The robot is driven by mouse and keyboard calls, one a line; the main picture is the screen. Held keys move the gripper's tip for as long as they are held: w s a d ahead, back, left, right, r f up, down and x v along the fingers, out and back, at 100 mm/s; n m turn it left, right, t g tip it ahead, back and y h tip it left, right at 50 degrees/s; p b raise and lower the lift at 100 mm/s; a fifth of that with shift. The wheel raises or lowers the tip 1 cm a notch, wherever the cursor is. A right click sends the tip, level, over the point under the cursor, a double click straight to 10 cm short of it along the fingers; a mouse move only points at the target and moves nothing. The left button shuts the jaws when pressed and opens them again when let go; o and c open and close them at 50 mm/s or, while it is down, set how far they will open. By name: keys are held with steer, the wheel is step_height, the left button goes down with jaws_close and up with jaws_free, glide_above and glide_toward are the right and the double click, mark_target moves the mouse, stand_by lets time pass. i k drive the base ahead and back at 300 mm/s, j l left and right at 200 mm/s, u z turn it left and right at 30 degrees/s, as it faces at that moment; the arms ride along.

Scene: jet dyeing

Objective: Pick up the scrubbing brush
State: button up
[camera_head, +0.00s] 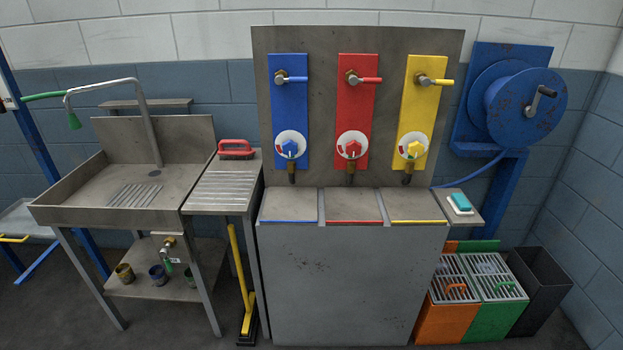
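A red scrubbing brush (236,150) with a raised loop handle lies at the back of the ribbed draining board (217,199), right of the sink. Its underside is dark and hard to make out. My gripper is not in view, and nothing is seen touching the brush.
The steel sink (110,190) with its tall tap stands left of the board. The grey cabinet (350,270) with a blue, red and yellow valve panel stands right. A teal-and-white block (460,203) lies on a small shelf. A yellow-handled tool (242,280) stands below the board.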

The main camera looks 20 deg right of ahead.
mark_target(247, 152)
steer(key=i+j+z, duration=0.1)
steer(key=i+j, duration=0.45)
steer(key=j, duration=0.3)
steer(key=i+j+z, duration=0.15)
steer(key=i+j, duration=0.15)
steer(key=j, duration=0.15)
